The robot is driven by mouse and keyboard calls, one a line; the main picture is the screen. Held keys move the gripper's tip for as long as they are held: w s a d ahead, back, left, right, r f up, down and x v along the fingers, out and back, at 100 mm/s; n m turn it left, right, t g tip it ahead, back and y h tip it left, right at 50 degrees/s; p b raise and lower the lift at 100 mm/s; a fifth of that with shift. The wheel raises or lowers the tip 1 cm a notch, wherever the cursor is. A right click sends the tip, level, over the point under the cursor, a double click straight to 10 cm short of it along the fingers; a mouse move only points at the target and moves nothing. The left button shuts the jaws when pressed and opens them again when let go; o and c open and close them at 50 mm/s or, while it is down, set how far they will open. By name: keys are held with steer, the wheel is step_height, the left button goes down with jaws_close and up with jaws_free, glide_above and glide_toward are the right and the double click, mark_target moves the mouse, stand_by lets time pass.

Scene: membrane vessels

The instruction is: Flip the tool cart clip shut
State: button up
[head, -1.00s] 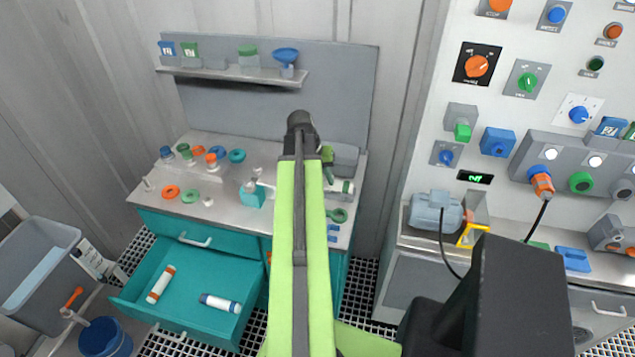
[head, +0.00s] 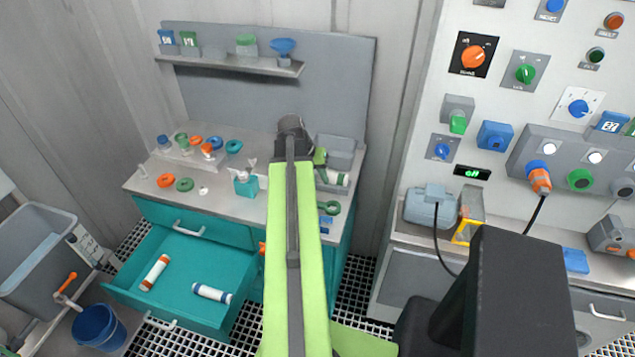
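The teal tool cart (head: 145,209) has a grey top and stands left of centre, with one drawer (head: 215,318) pulled open. My green arm reaches over the cart, and its dark end, my gripper (head: 292,126), is above the back of the cart top. The fingers cannot be made out. A green part (head: 319,157) shows just right of my arm, beside a grey box (head: 336,152) and a white cylinder (head: 337,178). An orange part (head: 262,248) shows at the cart's front, partly behind my arm. I cannot tell which part is the clip.
Two white cartridges lie in the open drawer. Coloured rings and a teal tissue box (head: 246,186) sit on the cart top. A shelf (head: 230,67) hangs behind it. A blue bucket (head: 98,330) stands at lower left. A control panel and bench (head: 395,270) stand at right.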

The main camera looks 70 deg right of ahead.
steer(key=o, duration=0.3)
steer(key=shift+w+a+r, duration=0.1)
steer(key=shift+a, duration=0.05)
steer(key=shift+w, duration=0.1)
steer(key=p+v, duration=1.6)
steer(key=v, duration=0.1)
steer(key=shift+r, duration=0.25)
